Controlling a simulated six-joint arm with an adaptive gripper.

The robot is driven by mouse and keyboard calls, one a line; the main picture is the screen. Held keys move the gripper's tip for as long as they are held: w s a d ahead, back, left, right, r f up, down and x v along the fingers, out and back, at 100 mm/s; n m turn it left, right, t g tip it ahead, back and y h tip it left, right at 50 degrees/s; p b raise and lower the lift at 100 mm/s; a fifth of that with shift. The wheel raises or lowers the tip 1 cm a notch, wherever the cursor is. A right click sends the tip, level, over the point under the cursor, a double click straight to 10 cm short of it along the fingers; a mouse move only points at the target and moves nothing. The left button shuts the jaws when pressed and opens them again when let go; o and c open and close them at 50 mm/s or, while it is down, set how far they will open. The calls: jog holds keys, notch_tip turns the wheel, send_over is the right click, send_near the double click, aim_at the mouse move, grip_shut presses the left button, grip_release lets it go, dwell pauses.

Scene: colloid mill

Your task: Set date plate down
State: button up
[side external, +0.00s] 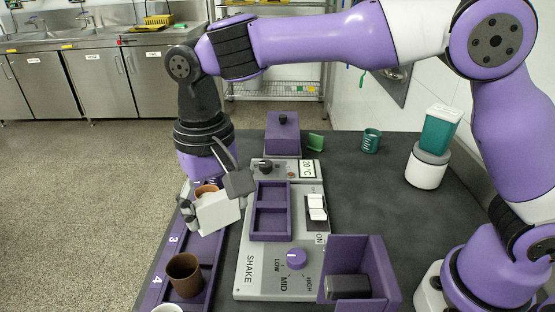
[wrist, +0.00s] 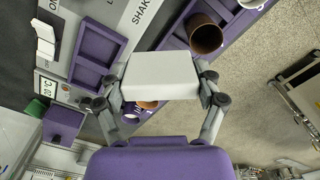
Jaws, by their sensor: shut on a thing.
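My gripper (wrist: 161,88) is shut on a pale grey, flat rectangular slab (wrist: 160,75), which I take to be the date plate. In the side view the slab (side external: 217,213) is tilted in my gripper (side external: 213,192), above the purple numbered rack (side external: 206,250) and left of the grey machine panel (side external: 255,265). An orange-brown cup (side external: 206,190) shows just behind the slab; its lower part is hidden. The wrist view also shows a bit of this cup (wrist: 147,105) below the slab. I cannot tell whether the slab touches anything below it.
A brown cup (side external: 184,275) stands in the rack by number 4, with a white cup (side external: 167,308) nearer. The panel carries a two-compartment purple tray (side external: 270,239), a white switch (side external: 316,207) and a purple knob (side external: 296,258). An open purple box (side external: 375,265) stands right.

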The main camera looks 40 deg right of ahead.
jog(key=s+a+n, duration=0.2)
jog(key=a, duration=0.4)
jog(key=w+d+f, duration=0.1)
jog(key=w+f, duration=0.1)
jog(key=w, duration=0.1)
jog(key=w+d+f, duration=0.2)
jog(key=w+f, duration=0.1)
jog(key=w+d+f, duration=0.2)
jog(key=w, duration=0.1)
jog(key=shift+w+d+f, duration=0.2)
jog(key=shift+w, duration=0.2)
jog(key=shift+w+d+f, duration=0.1)
jog(key=shift+f, duration=1.95)
jog(key=shift+f, duration=0.1)
jog(key=o, duration=0.9)
